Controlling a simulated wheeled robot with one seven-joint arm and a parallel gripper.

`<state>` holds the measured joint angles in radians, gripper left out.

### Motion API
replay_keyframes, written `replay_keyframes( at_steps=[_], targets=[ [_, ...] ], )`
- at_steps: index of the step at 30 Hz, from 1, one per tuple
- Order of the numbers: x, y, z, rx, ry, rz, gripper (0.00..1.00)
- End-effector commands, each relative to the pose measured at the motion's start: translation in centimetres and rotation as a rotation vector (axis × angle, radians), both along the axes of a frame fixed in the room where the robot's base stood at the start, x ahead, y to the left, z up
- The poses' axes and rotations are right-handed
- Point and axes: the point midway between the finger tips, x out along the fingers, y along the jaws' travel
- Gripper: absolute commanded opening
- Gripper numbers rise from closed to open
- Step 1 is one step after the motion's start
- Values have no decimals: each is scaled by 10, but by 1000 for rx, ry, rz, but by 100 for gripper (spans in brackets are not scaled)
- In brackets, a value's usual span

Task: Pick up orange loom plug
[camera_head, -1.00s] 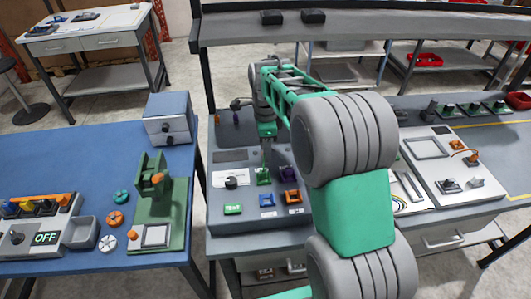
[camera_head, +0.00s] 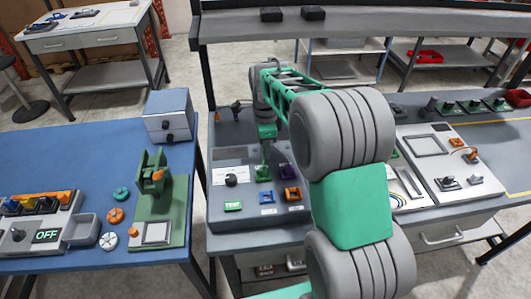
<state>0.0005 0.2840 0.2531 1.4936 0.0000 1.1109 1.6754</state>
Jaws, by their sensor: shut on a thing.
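My gripper (camera_head: 264,158) is at the end of my green and grey arm, low over the sloped grey panel. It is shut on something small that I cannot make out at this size. A green block (camera_head: 263,174) lies right at or under the fingertips. An orange block with a dark middle (camera_head: 292,194) sits on the panel to the right of and nearer than the gripper, apart from it. I cannot tell whether this is the orange loom plug or a socket. A purple block (camera_head: 287,173) and a blue block (camera_head: 265,197) sit beside it.
A green TEST button (camera_head: 233,206) and a black knob (camera_head: 231,180) are on the panel. A blue table (camera_head: 60,165) at left holds a green fixture (camera_head: 172,215) and a grey box (camera_head: 169,117). A white panel (camera_head: 455,172) stands at right.

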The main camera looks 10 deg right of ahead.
Motion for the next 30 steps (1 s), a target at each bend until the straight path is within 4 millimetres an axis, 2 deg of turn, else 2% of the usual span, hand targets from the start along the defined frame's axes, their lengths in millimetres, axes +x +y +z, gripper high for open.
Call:
replay_keyframes(
  at_steps=[14,17,21,23,26,28,30],
  targets=[
    [0,0,1,0,-1,0,0],
    [1,0,7,0,-4,0,0],
    [2,0,27,0,-7,0,0],
    [-7,0,40,0,-8,0,0],
    [-31,0,68,0,-10,0,0],
    [-49,0,88,0,-9,0,0],
    [-72,0,97,0,-7,0,0]
  ],
)
